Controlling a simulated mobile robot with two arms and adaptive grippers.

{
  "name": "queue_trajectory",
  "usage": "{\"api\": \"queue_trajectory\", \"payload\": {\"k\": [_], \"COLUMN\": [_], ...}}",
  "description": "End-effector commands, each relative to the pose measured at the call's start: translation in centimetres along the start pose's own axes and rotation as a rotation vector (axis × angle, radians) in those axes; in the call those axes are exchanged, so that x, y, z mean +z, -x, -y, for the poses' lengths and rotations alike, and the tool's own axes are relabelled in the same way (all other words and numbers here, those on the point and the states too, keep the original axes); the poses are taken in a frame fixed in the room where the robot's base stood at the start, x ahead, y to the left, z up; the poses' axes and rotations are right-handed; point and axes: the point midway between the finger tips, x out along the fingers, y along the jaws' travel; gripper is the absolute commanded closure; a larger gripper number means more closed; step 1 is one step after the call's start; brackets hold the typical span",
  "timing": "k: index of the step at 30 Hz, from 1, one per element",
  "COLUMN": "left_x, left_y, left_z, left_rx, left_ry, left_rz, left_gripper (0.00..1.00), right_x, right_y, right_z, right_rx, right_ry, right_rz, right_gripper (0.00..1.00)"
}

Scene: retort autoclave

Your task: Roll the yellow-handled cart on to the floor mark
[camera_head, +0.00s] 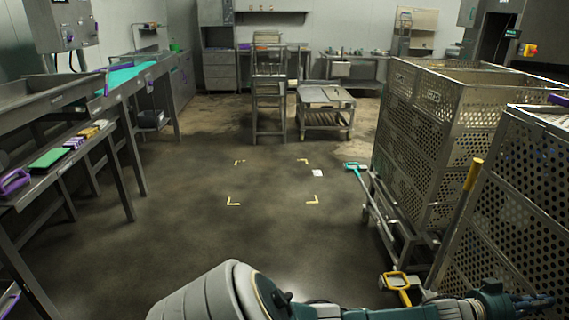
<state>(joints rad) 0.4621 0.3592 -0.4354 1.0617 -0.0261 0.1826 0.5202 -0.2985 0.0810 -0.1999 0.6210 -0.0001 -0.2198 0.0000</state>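The floor mark is a set of yellow corner brackets (233,202) on the bare dark floor in the middle of the head view. A yellow loop handle (397,284) sits low at the bottom right, and a yellow-topped upright bar (473,174) stands above it. Both are beside the near perforated metal cart (525,190), which is cut off by the right edge; which part each joins is hard to tell. My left gripper (540,301) is at the bottom right, in front of this cart, pointing right. Its finger gap is unclear. My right gripper is out of view.
Another perforated basket cart (425,140) with a teal handle (355,167) stands just beyond. Steel benches (122,95) line the left. A stepped stand (269,90) and low table (325,100) stand behind the mark. The floor inside the mark is clear.

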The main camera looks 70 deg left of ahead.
Motion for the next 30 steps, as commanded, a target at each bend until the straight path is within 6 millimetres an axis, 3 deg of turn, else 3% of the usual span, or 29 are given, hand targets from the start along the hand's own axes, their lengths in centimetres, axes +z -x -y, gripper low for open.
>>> {"api": "queue_trajectory", "payload": {"k": [1,30], "left_x": [-1.4,-1.4], "left_y": [-0.8,-4.2], "left_z": [0.2,0.0], "left_rx": [-0.003,0.002], "left_ry": [-0.002,0.000], "left_rz": [-0.023,-0.024], "left_gripper": [1.00,1.00], "right_x": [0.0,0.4], "right_y": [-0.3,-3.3], "right_z": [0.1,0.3], "right_rx": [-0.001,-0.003], "right_ry": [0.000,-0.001], "right_rz": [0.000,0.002], "right_gripper": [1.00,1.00]}}
